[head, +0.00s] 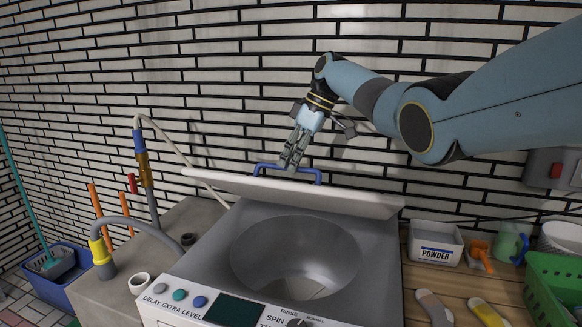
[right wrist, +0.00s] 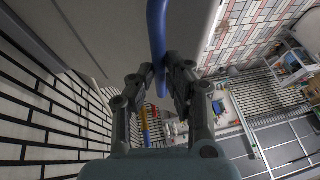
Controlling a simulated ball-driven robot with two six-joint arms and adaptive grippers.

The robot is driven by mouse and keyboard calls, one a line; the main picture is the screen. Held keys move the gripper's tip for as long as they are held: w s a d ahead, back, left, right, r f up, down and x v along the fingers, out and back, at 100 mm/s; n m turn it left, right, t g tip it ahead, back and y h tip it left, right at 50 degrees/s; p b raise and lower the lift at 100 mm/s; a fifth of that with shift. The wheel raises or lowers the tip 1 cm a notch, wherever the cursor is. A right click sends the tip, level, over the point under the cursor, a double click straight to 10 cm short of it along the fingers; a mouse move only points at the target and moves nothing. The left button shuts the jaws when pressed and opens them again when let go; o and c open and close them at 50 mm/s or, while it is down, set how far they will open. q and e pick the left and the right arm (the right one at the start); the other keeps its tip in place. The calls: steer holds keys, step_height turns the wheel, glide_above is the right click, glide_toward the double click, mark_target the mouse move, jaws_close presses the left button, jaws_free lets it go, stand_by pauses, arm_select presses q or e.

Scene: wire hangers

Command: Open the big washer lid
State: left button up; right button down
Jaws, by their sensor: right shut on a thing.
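The washer (head: 215,262) stands in the middle of the head view with its round drum opening (head: 295,255) uncovered. Its pale lid (head: 300,194) is raised and seen nearly edge-on at the back of the washer. A blue handle (head: 262,167) is fixed to the lid and also shows in the right wrist view (right wrist: 156,30). My right gripper (head: 292,163) is shut on the blue handle, with its fingers on either side of the bar in the right wrist view (right wrist: 158,75). My left gripper is in neither view.
A white powder box (head: 436,243), orange and green items and a green basket (head: 553,285) stand on the wooden counter at right. A tap hose (head: 145,175) and pipes stand at left. The brick wall (head: 240,90) is close behind the lid.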

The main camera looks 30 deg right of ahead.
steer(key=shift+d+f, duration=0.1)
steer(key=shift+d, duration=0.05)
steer(key=c, duration=1.7)
jaws_free()
steer(key=shift+o, duration=1.3)
steer(key=shift+w+d+f, duration=0.1)
steer(key=shift+w, duration=0.05)
steer(key=shift+o, duration=0.5)
steer(key=shift+w+d+f, duration=0.1)
steer(key=shift+w, duration=0.05)
steer(key=shift+r, duration=0.25)
steer(key=shift+s+r, duration=0.2)
steer(key=shift+r, duration=0.15)
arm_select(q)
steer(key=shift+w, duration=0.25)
arm_select(e)
steer(key=v, duration=1.1)
steer(key=shift+d, duration=0.15)
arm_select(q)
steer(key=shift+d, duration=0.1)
arm_select(e)
steer(key=shift+f, duration=0.1)
